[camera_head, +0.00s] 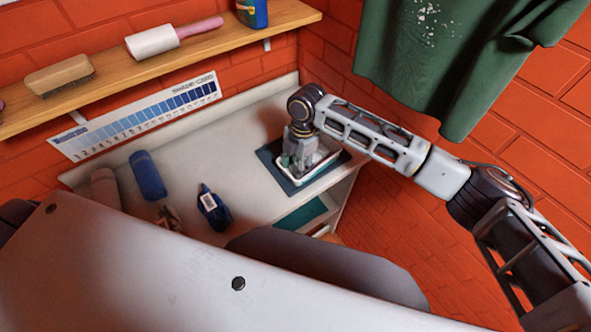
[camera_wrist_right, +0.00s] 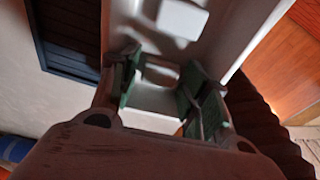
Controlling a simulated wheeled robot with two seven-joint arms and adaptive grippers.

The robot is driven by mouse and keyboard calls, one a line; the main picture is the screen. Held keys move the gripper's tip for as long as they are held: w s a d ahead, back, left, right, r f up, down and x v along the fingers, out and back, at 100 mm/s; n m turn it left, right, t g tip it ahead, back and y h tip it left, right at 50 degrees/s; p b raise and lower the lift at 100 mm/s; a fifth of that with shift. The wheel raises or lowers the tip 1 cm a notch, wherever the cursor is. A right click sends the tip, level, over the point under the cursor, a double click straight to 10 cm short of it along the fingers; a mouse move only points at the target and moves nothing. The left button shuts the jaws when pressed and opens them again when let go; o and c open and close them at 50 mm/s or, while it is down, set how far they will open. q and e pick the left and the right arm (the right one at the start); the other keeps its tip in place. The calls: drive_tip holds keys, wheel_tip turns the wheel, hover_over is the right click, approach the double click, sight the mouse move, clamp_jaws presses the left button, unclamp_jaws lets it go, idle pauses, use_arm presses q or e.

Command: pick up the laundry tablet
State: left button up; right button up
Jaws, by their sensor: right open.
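A white tray (camera_head: 325,168) sits on a dark blue mat (camera_head: 330,177) on the pale counter. My right gripper (camera_head: 294,163) points down into the tray. In the right wrist view its green-padded fingers (camera_wrist_right: 163,82) are apart, inside the tray (camera_wrist_right: 225,35). A pale, rounded, square block (camera_wrist_right: 183,18), which looks like the laundry tablet, lies in the tray beyond the fingertips. It is apart from the fingers. The space between the fingers is partly in shadow, and I cannot tell whether anything lies there. In the head view the gripper hides the block. My left gripper is not in view.
A blue roll (camera_head: 148,175) and a dark blue labelled object (camera_head: 212,207) lie on the counter to the left. A shelf (camera_head: 110,85) with a brush (camera_head: 60,75) and lint roller (camera_head: 170,38) is above. Green cloth (camera_head: 440,60) hangs at the right.

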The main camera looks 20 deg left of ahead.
sight(296, 168)
drive_tip(key=c, duration=0.6)
drive_tip(key=shift+r, duration=0.1)
wheel_tip(296, 168, up, 9)
drive_tip(key=shift+f+b, duration=0.2)
drive_tip(key=shift+b, duration=0.15)
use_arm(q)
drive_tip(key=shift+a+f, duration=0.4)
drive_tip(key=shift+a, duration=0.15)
use_arm(e)
drive_tip(key=shift+r, duration=0.65)
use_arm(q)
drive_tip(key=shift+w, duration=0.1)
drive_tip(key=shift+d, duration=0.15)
